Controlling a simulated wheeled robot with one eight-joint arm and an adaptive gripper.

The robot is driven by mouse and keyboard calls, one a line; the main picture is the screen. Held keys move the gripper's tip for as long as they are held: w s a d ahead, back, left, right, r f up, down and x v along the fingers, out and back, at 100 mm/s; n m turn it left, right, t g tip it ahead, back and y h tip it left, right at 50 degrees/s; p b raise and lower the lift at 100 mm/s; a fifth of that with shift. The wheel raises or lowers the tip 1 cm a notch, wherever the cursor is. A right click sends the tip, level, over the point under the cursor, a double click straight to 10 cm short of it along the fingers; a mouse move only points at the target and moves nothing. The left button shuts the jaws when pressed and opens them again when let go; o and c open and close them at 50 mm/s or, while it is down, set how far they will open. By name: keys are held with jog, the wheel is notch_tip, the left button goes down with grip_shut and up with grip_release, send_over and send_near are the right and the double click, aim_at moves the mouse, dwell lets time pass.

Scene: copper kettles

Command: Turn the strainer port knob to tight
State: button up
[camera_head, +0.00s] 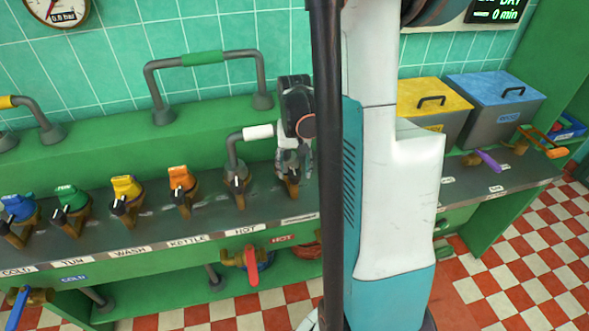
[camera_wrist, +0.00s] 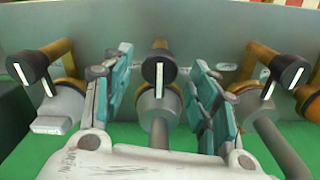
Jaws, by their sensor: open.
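My gripper (camera_head: 293,165) is over the port at the right end of the row on the grey counter, in the head view. In the wrist view my gripper (camera_wrist: 165,62) is open, with one teal-padded finger on each side of a black knob (camera_wrist: 159,72). The knob's white line points straight down in that picture, and gaps show on both sides. A brass pipe runs behind it. In the head view the knob is mostly hidden by my gripper. The small label (camera_head: 299,218) below is too small to read surely.
Neighbouring black knobs stand left (camera_wrist: 28,68) and right (camera_wrist: 288,72) of the fingers. A grey pipe with a white grip (camera_head: 258,132) rises close to my gripper's left. Several coloured ports, including orange (camera_head: 182,178), line the counter. Grey bins with yellow (camera_head: 432,95) and blue lids (camera_head: 495,85) stand right.

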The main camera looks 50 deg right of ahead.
aim_at(294, 173)
notch_tip(294, 173, up, 11)
dwell(0.4)
dwell(0.4)
